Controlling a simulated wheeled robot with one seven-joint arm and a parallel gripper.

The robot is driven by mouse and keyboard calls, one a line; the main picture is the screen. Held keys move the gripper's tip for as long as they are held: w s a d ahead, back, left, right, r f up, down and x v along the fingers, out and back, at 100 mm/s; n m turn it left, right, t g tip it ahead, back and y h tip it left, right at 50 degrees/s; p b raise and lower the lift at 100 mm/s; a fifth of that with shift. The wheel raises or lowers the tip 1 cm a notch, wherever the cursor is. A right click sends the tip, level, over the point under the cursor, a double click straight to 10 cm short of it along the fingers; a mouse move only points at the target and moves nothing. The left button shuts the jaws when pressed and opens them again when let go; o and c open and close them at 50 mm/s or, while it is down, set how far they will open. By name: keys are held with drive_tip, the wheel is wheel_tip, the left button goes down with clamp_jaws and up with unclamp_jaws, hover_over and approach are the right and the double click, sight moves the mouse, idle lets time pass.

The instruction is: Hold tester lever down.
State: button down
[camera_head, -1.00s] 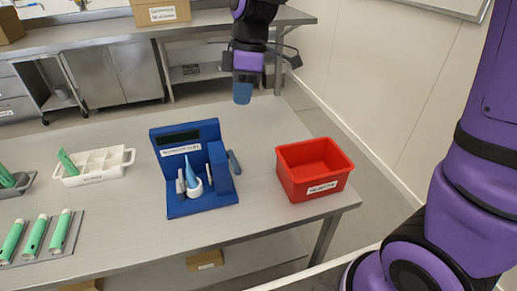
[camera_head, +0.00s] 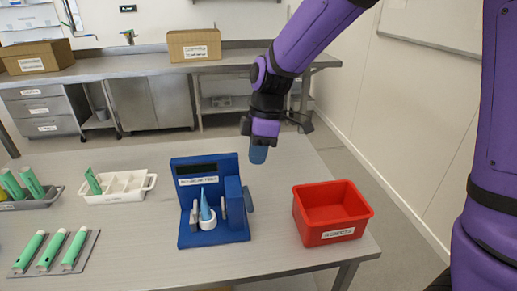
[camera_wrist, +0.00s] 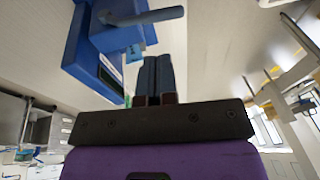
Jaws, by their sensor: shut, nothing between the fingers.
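The blue tester (camera_head: 208,170) stands on the metal table. Its grey lever (camera_head: 248,200) sticks out on the right side, and it also shows in the wrist view (camera_wrist: 150,17). A light blue cone-shaped piece (camera_head: 204,205) stands upright in a white ring holder (camera_head: 208,223) on the tester, between grey jaws. My gripper (camera_head: 258,155) is above and behind the tester, a little right of the lever and apart from it. In the wrist view its two fingers (camera_wrist: 158,75) are together with nothing between them.
A red bin (camera_head: 318,236) stands to the right of the tester. A white divided tray (camera_head: 140,194) and a grey tray (camera_head: 84,262) with green tubes (camera_head: 50,248) are to the left. Bare table lies between tester and bin. Cardboard boxes (camera_head: 195,44) stand on the back counter.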

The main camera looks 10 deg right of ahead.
sight(249, 198)
drive_tip(key=x, duration=1)
